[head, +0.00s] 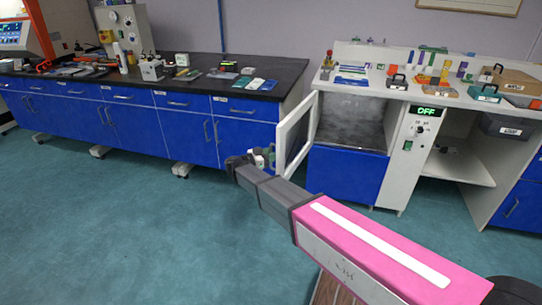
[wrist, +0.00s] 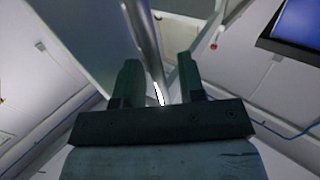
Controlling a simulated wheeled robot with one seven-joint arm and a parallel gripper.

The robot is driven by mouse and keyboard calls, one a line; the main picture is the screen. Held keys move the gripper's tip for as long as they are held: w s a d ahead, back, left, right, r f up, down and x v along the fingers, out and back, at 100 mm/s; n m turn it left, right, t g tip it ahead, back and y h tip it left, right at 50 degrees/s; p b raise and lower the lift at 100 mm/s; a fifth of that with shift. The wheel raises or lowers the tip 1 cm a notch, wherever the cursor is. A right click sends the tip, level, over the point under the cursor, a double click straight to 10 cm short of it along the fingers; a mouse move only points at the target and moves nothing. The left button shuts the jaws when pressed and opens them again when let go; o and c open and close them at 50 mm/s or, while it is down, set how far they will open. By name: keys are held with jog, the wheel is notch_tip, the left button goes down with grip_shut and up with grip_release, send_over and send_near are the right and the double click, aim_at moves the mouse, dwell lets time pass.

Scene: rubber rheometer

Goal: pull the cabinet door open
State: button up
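The cabinet door (head: 296,134) is a white-framed panel hinged at the left side of the fume cabinet. It stands swung outward, leaving the grey cabinet interior (head: 352,118) exposed. My gripper (head: 262,157) is at the door's outer edge, low down, left of the cabinet. In the wrist view my gripper (wrist: 158,82) has its two dark fingers apart. A grey upright bar or edge (wrist: 146,35), seemingly part of the door, runs between the fingers with gaps on the sides. Whether a finger touches it cannot be told.
A black-topped blue bench (head: 150,90) runs along the left with small items on it. The cabinet's top (head: 400,80) carries several small objects. A control panel reading OFF (head: 425,113) is right of the opening. The teal floor (head: 130,230) at left is clear.

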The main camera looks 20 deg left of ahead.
jog(key=v, duration=1)
jog(key=shift+s+a, duration=0.3)
